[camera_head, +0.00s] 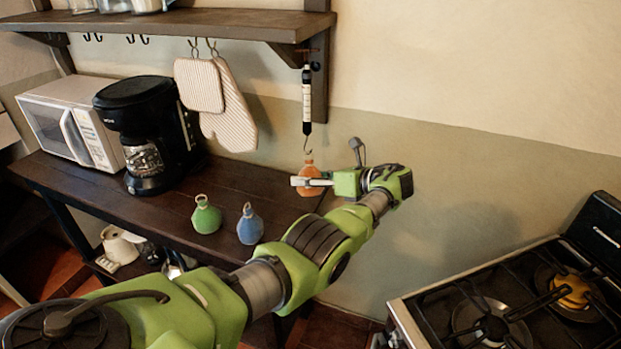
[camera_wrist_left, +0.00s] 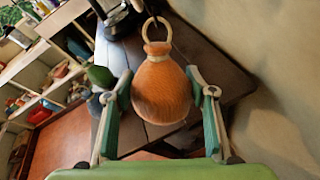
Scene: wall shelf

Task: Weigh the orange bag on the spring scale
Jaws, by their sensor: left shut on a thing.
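The orange bag (camera_head: 309,174) is between the fingers of my left gripper (camera_head: 312,182), below the spring scale (camera_head: 307,100) at the shelf's right end. The scale hangs upright, and its hook (camera_head: 308,146) is close above the bag's ring. I cannot tell whether hook and ring touch. In the left wrist view the orange bag (camera_wrist_left: 162,88) is upright with its ring (camera_wrist_left: 157,32) on top, between the two fingers of my left gripper (camera_wrist_left: 165,108). My left gripper is shut on the bag. My right gripper is not in view.
A green bag (camera_head: 206,215) and a blue bag (camera_head: 250,225) stand on the dark table (camera_head: 170,205). A coffee maker (camera_head: 148,130) and microwave (camera_head: 68,120) stand at the left. Oven mitts (camera_head: 228,110) hang under the shelf (camera_head: 180,22). A stove (camera_head: 500,300) is at lower right.

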